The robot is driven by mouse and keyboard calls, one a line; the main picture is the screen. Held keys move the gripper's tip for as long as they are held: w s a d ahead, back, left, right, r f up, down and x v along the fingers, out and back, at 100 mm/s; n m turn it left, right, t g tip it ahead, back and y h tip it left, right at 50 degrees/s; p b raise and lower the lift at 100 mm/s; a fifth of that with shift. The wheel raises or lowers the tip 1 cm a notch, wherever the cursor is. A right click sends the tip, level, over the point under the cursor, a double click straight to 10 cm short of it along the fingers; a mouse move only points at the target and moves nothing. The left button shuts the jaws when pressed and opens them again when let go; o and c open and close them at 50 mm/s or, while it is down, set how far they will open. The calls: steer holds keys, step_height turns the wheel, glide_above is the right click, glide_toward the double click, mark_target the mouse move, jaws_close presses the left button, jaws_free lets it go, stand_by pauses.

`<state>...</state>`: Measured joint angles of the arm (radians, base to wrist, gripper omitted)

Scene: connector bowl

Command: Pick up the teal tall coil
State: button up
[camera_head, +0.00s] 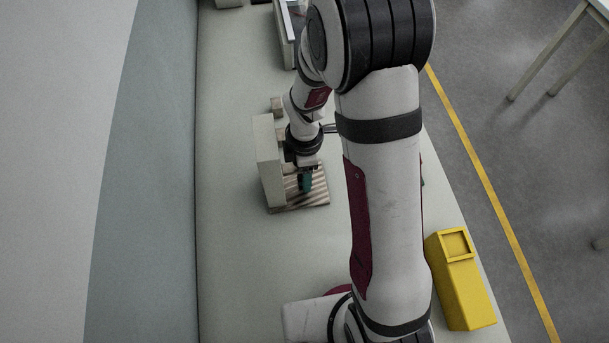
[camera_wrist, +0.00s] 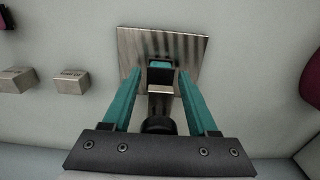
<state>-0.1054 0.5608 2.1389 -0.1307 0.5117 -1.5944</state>
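In the wrist view, a teal-topped piece with a dark body, apparently the teal tall coil (camera_wrist: 160,64), stands at a ribbed metal plate (camera_wrist: 192,46). My gripper (camera_wrist: 159,74) has its two teal fingers spread apart, their tips to the left and right of this piece with gaps visible. A light silver block-like part (camera_wrist: 159,90) shows between the fingers, nearer the camera. In the head view, my gripper (camera_head: 305,183) is over the ribbed plate (camera_head: 318,197); coil and teal fingers cannot be told apart there.
A pale upright block (camera_head: 267,160) stands along the plate's left side in the head view. Two small grey blocks (camera_wrist: 70,81) (camera_wrist: 16,79) lie left of the plate in the wrist view. A yellow bin (camera_head: 462,285) stands at the right. The table in front of the plate is clear.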

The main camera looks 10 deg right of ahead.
jaws_close()
